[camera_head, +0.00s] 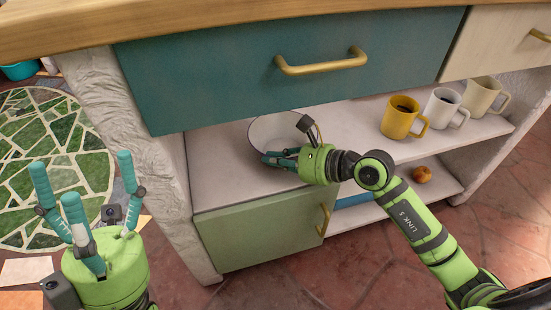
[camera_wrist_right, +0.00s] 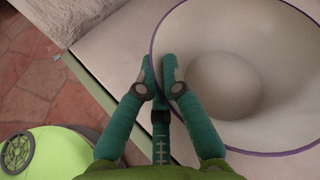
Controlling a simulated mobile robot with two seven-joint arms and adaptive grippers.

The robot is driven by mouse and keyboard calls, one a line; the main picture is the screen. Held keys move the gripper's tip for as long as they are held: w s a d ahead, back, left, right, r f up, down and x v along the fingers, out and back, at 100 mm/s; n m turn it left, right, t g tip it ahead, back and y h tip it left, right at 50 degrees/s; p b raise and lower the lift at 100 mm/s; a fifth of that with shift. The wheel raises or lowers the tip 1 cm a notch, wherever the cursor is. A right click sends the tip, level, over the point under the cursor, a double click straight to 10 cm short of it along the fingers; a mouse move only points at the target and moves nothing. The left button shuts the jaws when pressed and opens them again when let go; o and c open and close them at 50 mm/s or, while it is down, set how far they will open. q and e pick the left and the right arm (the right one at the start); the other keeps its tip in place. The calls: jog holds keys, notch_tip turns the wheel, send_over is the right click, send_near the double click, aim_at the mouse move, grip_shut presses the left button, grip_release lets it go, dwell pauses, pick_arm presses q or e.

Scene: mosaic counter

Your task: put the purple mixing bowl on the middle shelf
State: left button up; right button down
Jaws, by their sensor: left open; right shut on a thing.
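The mixing bowl (camera_head: 266,129), pale with a thin purple rim, is at the middle shelf (camera_head: 215,165), under the teal drawer. Its pale inside and purple rim fill the right of the right wrist view (camera_wrist_right: 285,50). My right gripper (camera_head: 272,160) is shut on the bowl's near rim; its teal fingers (camera_wrist_right: 160,85) meet at the rim in the right wrist view. The gripper hides part of the bowl. I cannot tell whether its base touches the shelf. My left gripper (camera_head: 85,185) is open and empty, low at the left, away from the counter.
A yellow mug (camera_head: 400,117), a white mug (camera_head: 440,107) and a cream mug (camera_head: 482,96) stand at the shelf's right. The teal drawer (camera_head: 230,80) is above, a green cabinet door (camera_head: 260,228) below. A round orange-brown item (camera_head: 422,174) lies on the lower shelf.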

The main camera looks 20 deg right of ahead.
jog(key=shift+f, duration=0.15)
jog(key=c, duration=1.4)
grip_release()
